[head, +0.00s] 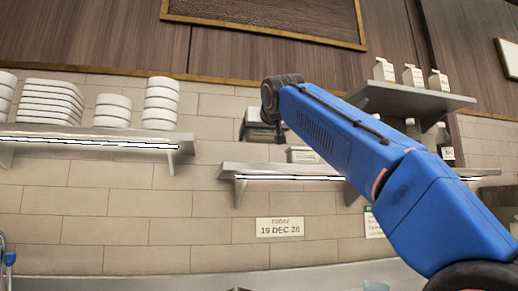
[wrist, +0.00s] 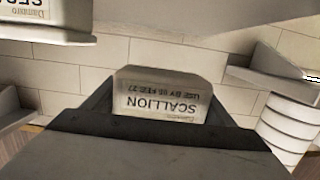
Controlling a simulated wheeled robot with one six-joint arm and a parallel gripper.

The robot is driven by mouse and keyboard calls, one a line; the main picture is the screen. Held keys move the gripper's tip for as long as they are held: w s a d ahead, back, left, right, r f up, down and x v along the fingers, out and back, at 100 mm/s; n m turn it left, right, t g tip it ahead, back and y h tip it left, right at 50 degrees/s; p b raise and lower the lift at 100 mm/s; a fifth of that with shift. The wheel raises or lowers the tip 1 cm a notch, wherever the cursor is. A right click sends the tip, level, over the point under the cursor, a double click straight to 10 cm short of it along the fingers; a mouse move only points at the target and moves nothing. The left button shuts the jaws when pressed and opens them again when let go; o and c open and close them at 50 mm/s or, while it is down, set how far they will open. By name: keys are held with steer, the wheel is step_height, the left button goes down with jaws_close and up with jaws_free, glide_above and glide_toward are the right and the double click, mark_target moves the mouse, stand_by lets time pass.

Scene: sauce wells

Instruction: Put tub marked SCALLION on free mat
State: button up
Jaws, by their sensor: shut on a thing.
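The tub marked SCALLION (wrist: 160,97) is pale with a white label and shows upside down in the middle of the wrist view. My gripper (wrist: 160,112) is shut on it, with dark jaw parts at both sides. In the head view my gripper (head: 262,127) hangs below the blue arm's end, in front of the tiled wall and above the middle shelf. The tub's label cannot be read there. No mat can be made out in either view.
The middle shelf (head: 280,171) holds a pale tub (head: 302,155) right of my gripper. A tub with a partly cut-off label (wrist: 30,10) shows at the wrist view's top left. The left shelf (head: 90,137) carries stacked white bowls (head: 160,103). An upper right shelf (head: 415,98) holds several cartons (head: 412,76).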

steer(key=shift+r, duration=1.3)
steer(key=shift+f, duration=0.15)
steer(key=shift+f, duration=4.75)
steer(key=shift+v, duration=0.85)
steer(key=shift+w+a+f, duration=0.15)
steer(key=shift+w+f, duration=0.05)
steer(key=shift+w, duration=0.35)
steer(key=shift+w+a+r, duration=0.1)
steer(key=shift+w+r, duration=0.1)
steer(key=shift+w, duration=0.05)
step_height(320, 180, up, 9)
steer(key=shift+r, duration=0.2)
